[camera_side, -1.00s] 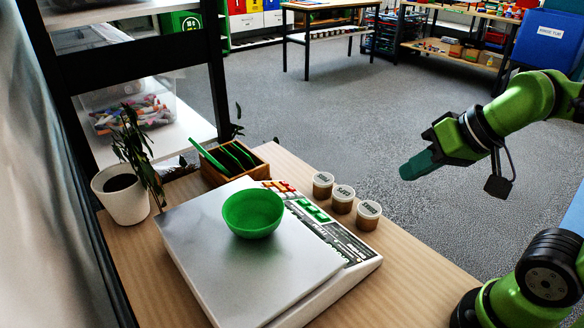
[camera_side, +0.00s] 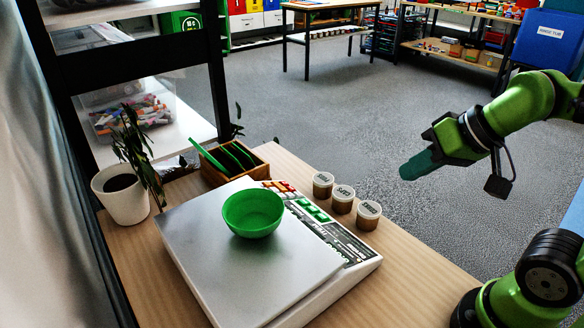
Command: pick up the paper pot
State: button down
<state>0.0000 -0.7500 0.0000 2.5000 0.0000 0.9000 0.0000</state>
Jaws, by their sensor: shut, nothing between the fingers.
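A white plant pot (camera_side: 124,203) with a drooping plant stands at the left. My gripper (camera_side: 406,173) is shut and empty, with teal fingers pointing left and down. It hangs in the air to the right of the small pots, apart from them.
A green bowl (camera_side: 253,212) sits on a flat white scale (camera_side: 215,270) with coloured keys. A wooden box (camera_side: 262,173) with green tools stands behind it. A dark-framed shelf (camera_side: 128,37) rises at the back left. The table's right front (camera_side: 405,290) is bare.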

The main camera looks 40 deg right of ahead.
jog(key=shift+c, duration=0.9)
grip_release()
jog(key=n+g, duration=0.3)
jog(key=n, duration=0.4)
send_near(324, 178)
jog(key=shift+h, duration=0.4)
jog(key=x, duration=0.6)
jog(key=shift+a+f, duration=0.2)
jog(key=shift+f, duration=0.2)
jog(key=shift+a+x, duration=0.15)
jog(key=shift+x, duration=1.2)
jog(key=shift+a+x, duration=0.1)
jog(key=shift+x, duration=1.2)
